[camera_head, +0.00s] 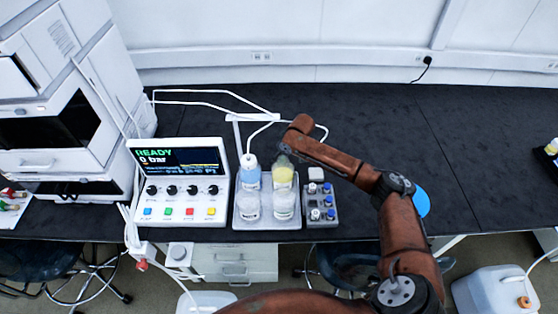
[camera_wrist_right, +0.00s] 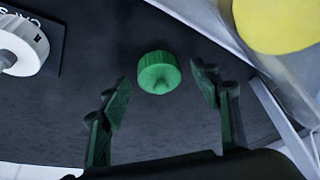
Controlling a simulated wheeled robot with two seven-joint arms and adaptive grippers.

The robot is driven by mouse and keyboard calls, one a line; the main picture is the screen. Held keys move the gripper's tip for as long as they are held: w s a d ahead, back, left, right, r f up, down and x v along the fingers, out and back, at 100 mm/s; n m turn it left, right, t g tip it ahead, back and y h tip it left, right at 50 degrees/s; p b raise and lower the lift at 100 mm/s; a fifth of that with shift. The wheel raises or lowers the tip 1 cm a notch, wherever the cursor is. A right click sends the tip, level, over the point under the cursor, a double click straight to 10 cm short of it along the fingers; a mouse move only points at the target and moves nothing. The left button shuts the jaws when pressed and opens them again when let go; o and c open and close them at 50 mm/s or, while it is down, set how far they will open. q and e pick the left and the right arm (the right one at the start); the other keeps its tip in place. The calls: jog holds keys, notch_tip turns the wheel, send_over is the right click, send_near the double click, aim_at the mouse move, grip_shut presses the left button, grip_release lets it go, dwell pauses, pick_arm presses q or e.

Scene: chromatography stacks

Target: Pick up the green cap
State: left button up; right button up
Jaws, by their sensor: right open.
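The green cap (camera_wrist_right: 158,72) is a short ribbed cylinder resting on the dark bench. In the right wrist view it shows just beyond and between the fingertips of my right gripper (camera_wrist_right: 160,90). The fingers are spread on either side with nothing held between them. In the head view my right arm reaches in from the lower right, and its end is beside the yellow bottle (camera_head: 284,175). I cannot make out the green cap there. My left gripper is not in view.
A white cap (camera_wrist_right: 22,46) sits on a dark lettered plate (camera_wrist_right: 55,40) nearby. The bottle tray (camera_head: 267,223) also holds a blue bottle (camera_head: 250,179) and clear ones. A vial rack (camera_head: 333,216) and a control panel (camera_head: 178,229) flank it. The bench's back right is clear.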

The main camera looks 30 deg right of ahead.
jog(key=shift+c, duration=0.4)
jog(key=c, duration=0.9)
